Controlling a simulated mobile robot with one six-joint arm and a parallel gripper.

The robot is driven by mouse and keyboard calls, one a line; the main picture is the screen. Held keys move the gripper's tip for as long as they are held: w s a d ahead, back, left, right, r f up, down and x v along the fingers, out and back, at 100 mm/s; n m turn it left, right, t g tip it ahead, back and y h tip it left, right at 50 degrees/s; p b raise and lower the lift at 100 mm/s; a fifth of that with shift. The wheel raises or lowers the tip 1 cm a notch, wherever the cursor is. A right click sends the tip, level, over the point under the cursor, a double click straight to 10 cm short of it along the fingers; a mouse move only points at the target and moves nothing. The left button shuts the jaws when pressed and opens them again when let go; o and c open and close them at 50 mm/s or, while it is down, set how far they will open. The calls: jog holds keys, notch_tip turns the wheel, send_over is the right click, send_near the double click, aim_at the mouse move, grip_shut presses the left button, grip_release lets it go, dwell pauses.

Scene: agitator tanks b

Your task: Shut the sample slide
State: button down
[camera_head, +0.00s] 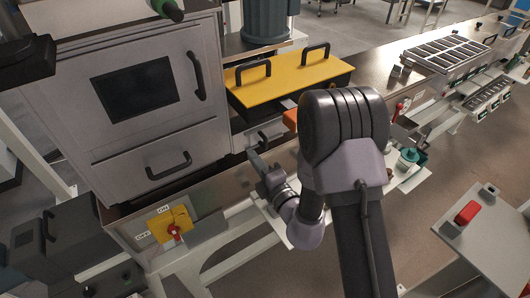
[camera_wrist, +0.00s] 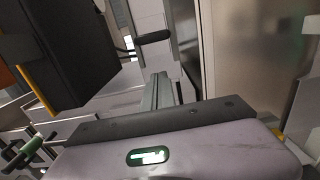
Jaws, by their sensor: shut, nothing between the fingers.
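A small grey front with a dark bar handle (camera_head: 258,140) sits low under the yellow-lidded box in the head view; I take it for the sample slide. A dark handle (camera_wrist: 153,37) on a pale front also shows at the top of the wrist view. I cannot tell how far the slide stands out. My gripper (camera_head: 258,164) is just in front of that front and below its handle. In the wrist view my gripper (camera_wrist: 158,80) is shut and empty, pointing toward the pale front, with its tips below the handle. Contact cannot be made out.
A yellow-lidded box (camera_head: 285,76) with two handles stands above. A grey cabinet (camera_head: 135,95) with a window and handles is at left. A yellow switch panel (camera_head: 168,224) is on the bench front. A stand with a red button (camera_head: 467,212) is at right.

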jog(key=shift+w+d, duration=1.3)
jog(key=shift+d, duration=0.1)
